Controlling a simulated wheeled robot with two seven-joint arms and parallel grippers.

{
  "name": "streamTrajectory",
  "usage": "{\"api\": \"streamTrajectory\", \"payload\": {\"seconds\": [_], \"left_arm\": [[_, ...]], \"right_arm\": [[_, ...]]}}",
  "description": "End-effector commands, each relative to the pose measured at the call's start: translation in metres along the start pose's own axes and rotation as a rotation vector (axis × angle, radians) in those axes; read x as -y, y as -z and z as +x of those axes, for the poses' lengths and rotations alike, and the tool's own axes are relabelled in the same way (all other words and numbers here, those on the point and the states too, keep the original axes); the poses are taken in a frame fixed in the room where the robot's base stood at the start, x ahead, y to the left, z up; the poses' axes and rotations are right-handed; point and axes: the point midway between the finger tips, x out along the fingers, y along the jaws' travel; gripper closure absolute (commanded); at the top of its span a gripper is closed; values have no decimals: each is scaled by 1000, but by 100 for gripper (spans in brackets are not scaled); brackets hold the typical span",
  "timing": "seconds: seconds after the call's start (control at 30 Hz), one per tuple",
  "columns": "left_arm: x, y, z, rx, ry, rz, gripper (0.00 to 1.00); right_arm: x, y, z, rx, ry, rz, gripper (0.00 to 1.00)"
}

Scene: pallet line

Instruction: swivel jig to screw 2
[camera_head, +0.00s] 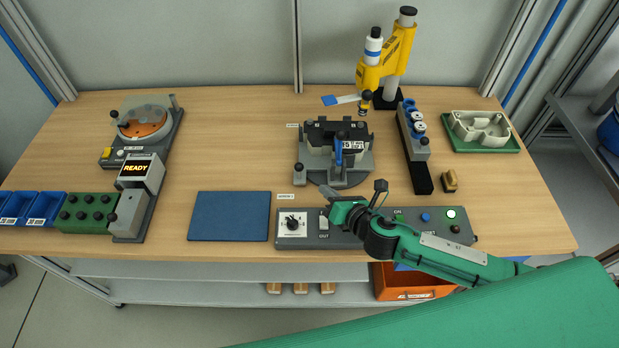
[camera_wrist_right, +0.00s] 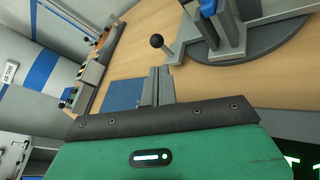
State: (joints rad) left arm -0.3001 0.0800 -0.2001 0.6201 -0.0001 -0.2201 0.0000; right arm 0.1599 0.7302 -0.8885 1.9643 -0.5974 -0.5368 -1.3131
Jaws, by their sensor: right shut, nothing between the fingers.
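The swivel jig (camera_head: 362,172) stands at the middle of the bench, a grey round base with a dark fixture, a blue clamp handle and a white number label. A black ball knob (camera_head: 299,167) sits at its left side; the knob (camera_wrist_right: 157,41) and the grey disc (camera_wrist_right: 255,45) also show in the wrist view. My right gripper (camera_head: 326,189) is just in front of the jig, above the control panel. Its grey fingers (camera_wrist_right: 158,72) are together and empty, pointing toward the knob but apart from it. My left gripper is out of view.
The control panel (camera_head: 345,241) lies under my right arm, with a dial and several buttons. A blue mat (camera_head: 229,216) lies left of it. A yellow screwdriver stand (camera_head: 399,45) is behind the jig. A feeder with a READY display (camera_head: 138,170) stands at left.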

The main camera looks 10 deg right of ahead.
Motion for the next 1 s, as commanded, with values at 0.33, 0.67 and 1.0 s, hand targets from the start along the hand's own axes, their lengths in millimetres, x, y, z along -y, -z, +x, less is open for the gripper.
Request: {"api": "streamTrajectory", "payload": {"seconds": [0.33, 0.67, 1.0], "left_arm": [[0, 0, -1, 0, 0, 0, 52], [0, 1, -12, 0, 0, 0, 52], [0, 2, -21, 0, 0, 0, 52]], "right_arm": [[32, 3, 8, -66, -163, -608, 100], [25, 6, 44, -65, -165, -612, 100], [19, 12, 92, -66, -164, -610, 100]]}}
